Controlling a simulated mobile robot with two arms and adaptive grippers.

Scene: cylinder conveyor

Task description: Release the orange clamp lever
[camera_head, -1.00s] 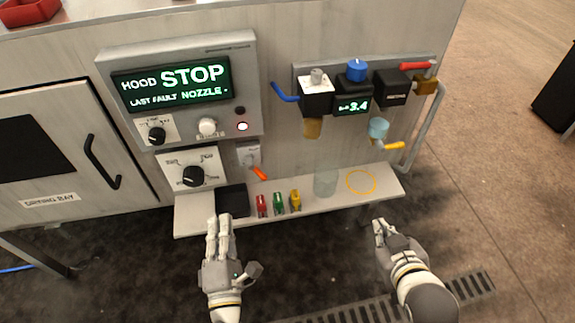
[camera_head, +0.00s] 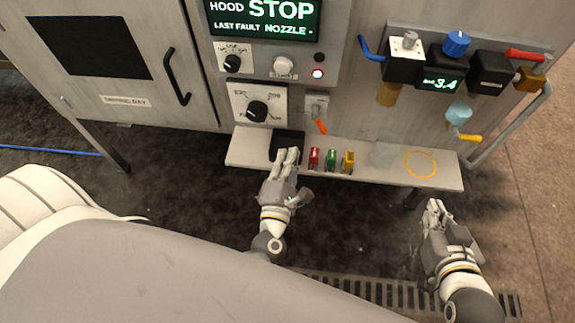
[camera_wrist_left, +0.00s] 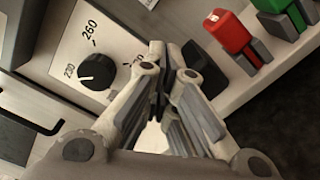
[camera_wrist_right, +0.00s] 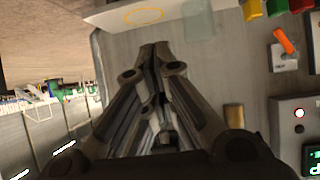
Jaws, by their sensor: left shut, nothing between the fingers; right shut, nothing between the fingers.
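The orange clamp lever (camera_head: 320,126) hangs down and tilts to the lower right from a small light plate (camera_head: 316,104) under the control panel. It also shows in the right wrist view (camera_wrist_right: 284,41), at the upper right. My left gripper (camera_head: 287,154) is shut and empty in front of the black box on the shelf, below and left of the lever. In the left wrist view its closed fingers (camera_wrist_left: 172,48) are beside the dial; the lever is not seen there. My right gripper (camera_head: 434,206) is shut and empty, below the shelf's right end, well apart from the lever.
The white shelf (camera_head: 440,178) carries a black box (camera_head: 290,139), red (camera_head: 314,158), green (camera_head: 331,160) and yellow (camera_head: 349,161) clips, a clear cup (camera_head: 382,153) and a yellow ring mark. A black dial (camera_head: 257,110) sits left of the lever. A yellow-handled valve (camera_head: 467,137) is at right.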

